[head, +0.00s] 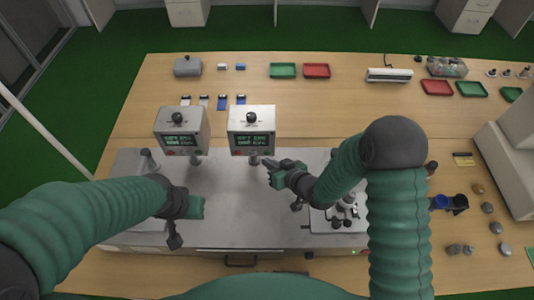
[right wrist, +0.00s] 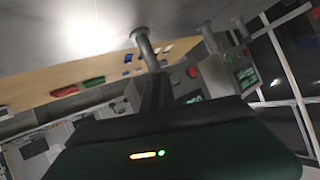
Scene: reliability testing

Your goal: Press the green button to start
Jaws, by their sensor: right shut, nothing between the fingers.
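Two grey control boxes with small green-lit screens and black knobs stand on posts, the left box (head: 181,128) and the right box (head: 251,128). Each has small buttons along its lower front, with red at the left; I cannot clearly make out a green button. My right gripper (head: 267,164) is shut and empty, just below and in front of the right box's lower right edge. In the right wrist view its shut fingers (right wrist: 155,92) point toward a post, and a red button (right wrist: 192,72) shows on a box. My left gripper (head: 174,240) hangs low over the metal platform, its jaws unclear.
The metal platform (head: 240,215) lies under both arms. Red and green trays (head: 283,70) and a grey box (head: 187,66) sit on the wooden table behind. Dark cups (head: 449,202) and several grey stones stand at the right. A metal device (head: 344,210) sits beside my right arm.

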